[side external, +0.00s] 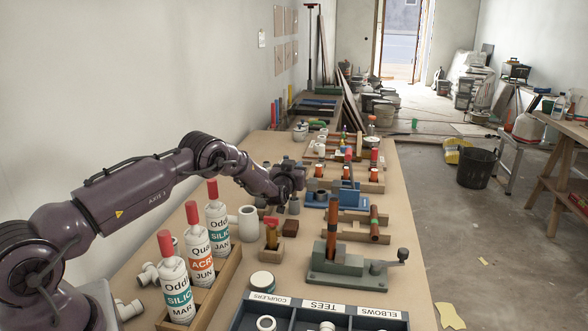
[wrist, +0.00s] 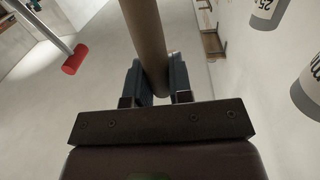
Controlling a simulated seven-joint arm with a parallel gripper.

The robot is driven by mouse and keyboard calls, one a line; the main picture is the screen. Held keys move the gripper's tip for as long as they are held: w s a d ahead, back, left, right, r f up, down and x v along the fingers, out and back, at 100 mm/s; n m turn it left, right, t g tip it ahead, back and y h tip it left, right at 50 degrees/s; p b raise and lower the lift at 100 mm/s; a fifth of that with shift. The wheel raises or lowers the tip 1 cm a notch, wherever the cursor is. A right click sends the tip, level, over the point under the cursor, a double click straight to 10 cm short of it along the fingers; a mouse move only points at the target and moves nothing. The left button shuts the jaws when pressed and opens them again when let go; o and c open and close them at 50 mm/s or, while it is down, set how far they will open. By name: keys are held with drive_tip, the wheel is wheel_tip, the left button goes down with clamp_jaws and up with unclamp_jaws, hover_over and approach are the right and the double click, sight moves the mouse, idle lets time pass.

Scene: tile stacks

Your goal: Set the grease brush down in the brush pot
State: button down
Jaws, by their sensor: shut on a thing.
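My gripper (side external: 291,196) is over the middle of the bench in the side view. In the wrist view my gripper (wrist: 157,78) is shut on a round tan handle (wrist: 146,35), which I take to be the grease brush; its bristles are not clear in either view. A plain white pot (side external: 248,223) stands on the bench left of and below the gripper in the side view. It may be the brush pot, but I cannot tell for certain. The held handle appears apart from this pot.
Sealant tubes with red caps (side external: 217,221) stand in a wooden rack (side external: 215,297) at front left. A green vise (side external: 335,262) and a blue one (side external: 343,194) are to the right. A labelled divided tray (side external: 240,318) is at the front.

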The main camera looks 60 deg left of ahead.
drive_tip(key=shift+f, duration=1)
idle(0.3)
drive_tip(key=c, duration=0.9)
unclamp_jaws()
drive_tip(key=shift+c, duration=0.2)
drive_tip(key=shift+r, duration=0.5)
wheel_tip(320, 180, up, 3)
drive_tip(key=shift+s+f, duration=0.15)
drive_tip(key=shift+f, duration=0.05)
drive_tip(key=s+d+r, duration=0.6)
drive_tip(key=s+r, duration=0.3)
drive_tip(key=s, duration=0.3)
drive_tip(key=shift+d+r, duration=0.15)
drive_tip(key=shift+d, duration=0.15)
